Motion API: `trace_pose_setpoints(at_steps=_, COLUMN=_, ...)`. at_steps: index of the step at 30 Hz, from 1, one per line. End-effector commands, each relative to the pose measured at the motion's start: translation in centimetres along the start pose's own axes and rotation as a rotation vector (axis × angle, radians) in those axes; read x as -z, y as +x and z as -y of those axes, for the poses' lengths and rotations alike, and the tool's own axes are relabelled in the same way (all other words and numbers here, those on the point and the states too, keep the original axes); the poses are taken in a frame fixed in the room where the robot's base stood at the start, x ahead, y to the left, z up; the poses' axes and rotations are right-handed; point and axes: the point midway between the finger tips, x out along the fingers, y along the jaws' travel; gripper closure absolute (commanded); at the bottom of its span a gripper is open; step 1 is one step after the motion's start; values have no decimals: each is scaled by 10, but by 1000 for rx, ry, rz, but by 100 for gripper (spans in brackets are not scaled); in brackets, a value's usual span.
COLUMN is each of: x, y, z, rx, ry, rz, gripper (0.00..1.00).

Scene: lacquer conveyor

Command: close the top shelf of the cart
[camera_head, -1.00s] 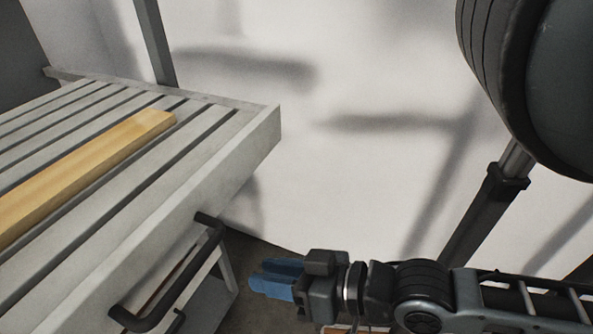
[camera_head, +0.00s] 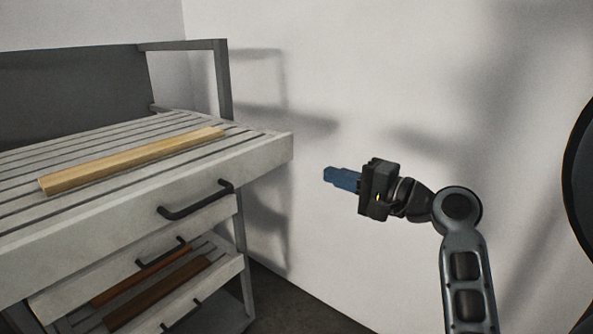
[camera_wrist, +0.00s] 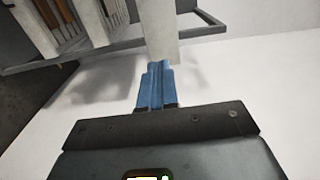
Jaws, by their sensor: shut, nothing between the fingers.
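The cart's top shelf (camera_head: 130,212) is a pale slatted tray at the left of the head view. It stands out past the shelves below it. A dark bar handle (camera_head: 197,200) is on its front face. My gripper (camera_head: 328,175) has blue fingers, shut and empty, in the air to the right of the shelf's front corner, apart from it in the head view. In the wrist view the fingertips (camera_wrist: 157,68) point towards a pale panel of the cart (camera_wrist: 155,30). I cannot tell how far off it is.
A light wooden plank (camera_head: 135,160) lies on the top shelf. Lower shelves with dark handles (camera_head: 163,252) are below, one holding brown planks (camera_head: 160,292). A grey upright (camera_head: 223,80) rises at the back. A white wall (camera_head: 350,70) stands behind my gripper.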

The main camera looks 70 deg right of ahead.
Motion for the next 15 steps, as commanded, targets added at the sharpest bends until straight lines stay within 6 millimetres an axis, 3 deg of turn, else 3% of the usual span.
trace_pose_setpoints(at_steps=7, x=2, y=16, z=6, rx=9, ry=9, rz=8, gripper=100)
trace_pose_setpoints(at_steps=15, x=2, y=67, z=6, rx=9, ry=8, rz=8, gripper=100)
